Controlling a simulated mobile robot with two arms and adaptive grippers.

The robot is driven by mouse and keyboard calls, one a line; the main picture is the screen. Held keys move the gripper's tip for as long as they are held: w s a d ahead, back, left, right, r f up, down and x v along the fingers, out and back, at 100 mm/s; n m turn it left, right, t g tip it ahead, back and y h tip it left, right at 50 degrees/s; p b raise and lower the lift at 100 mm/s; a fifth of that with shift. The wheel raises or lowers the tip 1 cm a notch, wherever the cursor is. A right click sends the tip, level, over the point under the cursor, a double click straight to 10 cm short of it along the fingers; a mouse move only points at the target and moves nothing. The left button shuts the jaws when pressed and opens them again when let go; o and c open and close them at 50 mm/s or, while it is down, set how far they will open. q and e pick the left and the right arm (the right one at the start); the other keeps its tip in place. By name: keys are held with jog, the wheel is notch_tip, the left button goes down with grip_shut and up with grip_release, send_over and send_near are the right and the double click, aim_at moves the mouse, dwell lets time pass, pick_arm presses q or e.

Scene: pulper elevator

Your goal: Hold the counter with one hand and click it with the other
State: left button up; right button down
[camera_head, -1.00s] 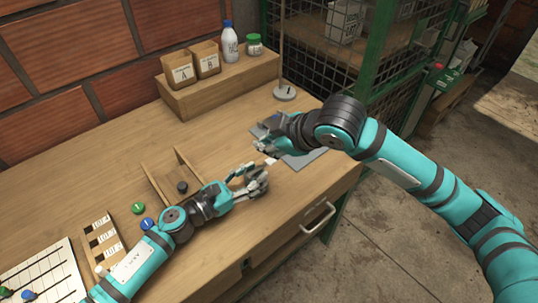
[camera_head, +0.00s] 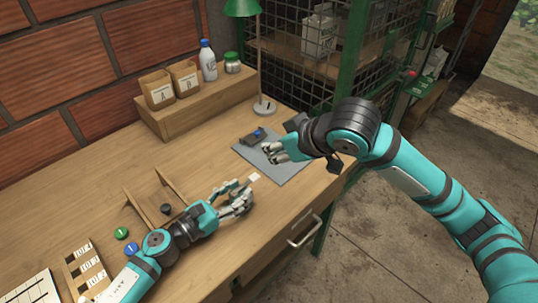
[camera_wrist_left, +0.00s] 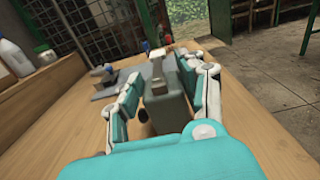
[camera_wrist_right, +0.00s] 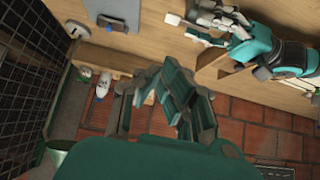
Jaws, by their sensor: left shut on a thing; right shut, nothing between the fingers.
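A grey-green box-like thing, which appears to be the counter (camera_wrist_left: 168,108), sits between the fingers of my left gripper (camera_head: 238,196) in the left wrist view. My left gripper is shut on it above the wooden table; in the head view the fingers mostly hide it.
A dark device with a blue part (camera_head: 254,136) lies on the mat. A lamp (camera_head: 264,106) stands behind it. A wooden riser (camera_head: 200,105) holds two boxes, a bottle and a jar. A wooden tray (camera_head: 150,205) and coloured discs (camera_head: 122,233) are at the left.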

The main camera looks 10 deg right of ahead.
send_over(257, 176)
notch_tip(257, 176, down, 6)
jog(key=shift+w+a+f, duration=0.1)
jog(key=shift+f, duration=0.1)
notch_tip(257, 176, down, 3)
jog(key=shift+r, duration=0.2)
jog(key=shift+f, duration=0.55)
jog(key=shift+w+d+f+m+y, duration=0.15)
jog(key=shift+d+f+y, duration=0.1)
jog(key=shift+f, duration=0.15)
jog(key=shift+d+f+m+y, duration=0.15)
jog(key=shift+d+f+y, duration=0.1)
jog(key=shift+f, duration=0.1)
jog(key=shift+a, duration=0.1)
jog(key=shift+r, duration=0.8)
